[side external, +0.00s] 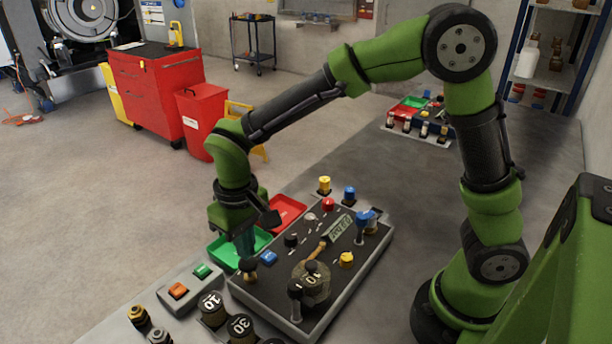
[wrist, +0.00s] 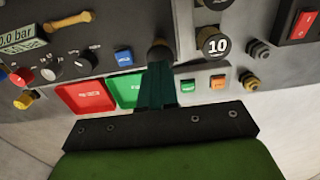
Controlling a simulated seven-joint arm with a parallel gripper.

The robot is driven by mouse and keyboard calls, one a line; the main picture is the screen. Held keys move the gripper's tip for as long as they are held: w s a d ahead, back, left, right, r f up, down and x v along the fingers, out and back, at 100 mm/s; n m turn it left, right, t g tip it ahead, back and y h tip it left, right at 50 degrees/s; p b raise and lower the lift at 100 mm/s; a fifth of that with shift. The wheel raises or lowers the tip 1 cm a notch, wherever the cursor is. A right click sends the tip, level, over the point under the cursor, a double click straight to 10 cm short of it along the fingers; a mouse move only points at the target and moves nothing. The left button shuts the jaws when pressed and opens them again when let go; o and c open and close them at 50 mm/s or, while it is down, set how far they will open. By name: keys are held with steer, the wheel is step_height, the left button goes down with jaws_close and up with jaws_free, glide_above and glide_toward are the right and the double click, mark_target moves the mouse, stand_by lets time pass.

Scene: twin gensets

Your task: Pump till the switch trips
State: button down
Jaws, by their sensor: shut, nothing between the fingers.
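The grey-edged control panel (side external: 345,293) has a dark top with knobs, a lever and a small display (side external: 340,228). In the wrist view the display (wrist: 22,38) seems to read 0.0 bar. My gripper (side external: 246,255) points down at the panel's left edge, fingers together and empty. Its tips (wrist: 159,68) are at a dark round knob (side external: 248,268), seen in the wrist view (wrist: 159,50); whether they touch is unclear. A blue switch (side external: 269,257) sits beside that knob. Which part is the pump is unclear.
A box (side external: 190,284) with green and orange buttons stands left. Weights marked 10 (side external: 211,304) and 30 (side external: 240,326) stand in front, with brass fittings (side external: 139,316) nearby.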

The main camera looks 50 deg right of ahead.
stand_by(0.4)
steer(key=shift+f, duration=0.2)
stand_by(1.6)
steer(key=shift+f, duration=0.2)
steer(key=shift+f, duration=1.5)
steer(key=shift+r, duration=3.1)
step_height(320, 180, up, 4)
steer(key=shift+f, duration=3.2)
